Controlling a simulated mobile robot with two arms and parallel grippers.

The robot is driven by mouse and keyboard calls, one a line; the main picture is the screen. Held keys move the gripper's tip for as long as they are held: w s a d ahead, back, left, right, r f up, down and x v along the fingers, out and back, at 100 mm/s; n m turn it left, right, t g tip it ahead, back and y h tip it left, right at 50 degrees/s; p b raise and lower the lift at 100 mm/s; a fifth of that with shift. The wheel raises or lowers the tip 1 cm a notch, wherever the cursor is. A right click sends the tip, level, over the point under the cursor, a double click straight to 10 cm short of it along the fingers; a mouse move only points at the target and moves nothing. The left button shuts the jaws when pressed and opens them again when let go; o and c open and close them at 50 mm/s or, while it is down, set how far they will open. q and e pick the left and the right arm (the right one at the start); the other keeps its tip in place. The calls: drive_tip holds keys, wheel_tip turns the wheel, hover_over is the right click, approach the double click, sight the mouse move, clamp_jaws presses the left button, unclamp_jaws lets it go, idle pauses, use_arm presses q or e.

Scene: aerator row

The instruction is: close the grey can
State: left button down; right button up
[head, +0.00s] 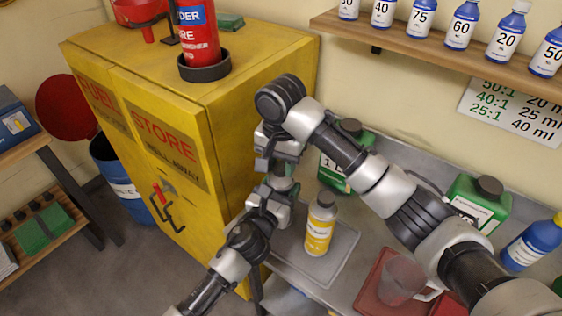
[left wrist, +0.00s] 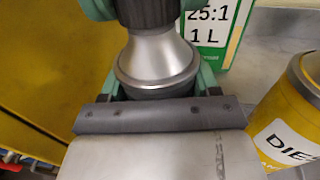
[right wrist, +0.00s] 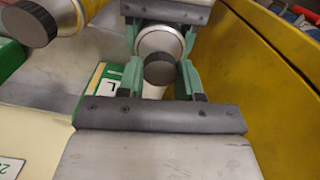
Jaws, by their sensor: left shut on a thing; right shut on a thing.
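The grey can (left wrist: 158,62) stands upright between the fingers of my left gripper (left wrist: 160,88), which is shut on its body. A dark ridged cap (right wrist: 158,70) is at the can's neck. My right gripper (right wrist: 158,76) is shut on this cap, its green fingers on both sides. In the left wrist view the cap (left wrist: 150,12) meets the top of the silver cone; I cannot tell whether it is threaded on. In the head view my left gripper (head: 268,203) and right gripper (head: 280,168) meet one above the other, and the arms mostly hide the can.
A yellow-labelled can (head: 320,225) stands close by on a grey tray (head: 343,256). A yellow cabinet (head: 170,160) is tight on the left. Green jugs (head: 480,205) stand behind and right. A clear measuring cup (head: 402,280) is on a red tray (head: 368,292).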

drive_tip(key=m, duration=1.7)
drive_tip(key=o, duration=1)
drive_tip(key=shift+c, duration=0.2)
drive_tip(key=shift+r, duration=2.25)
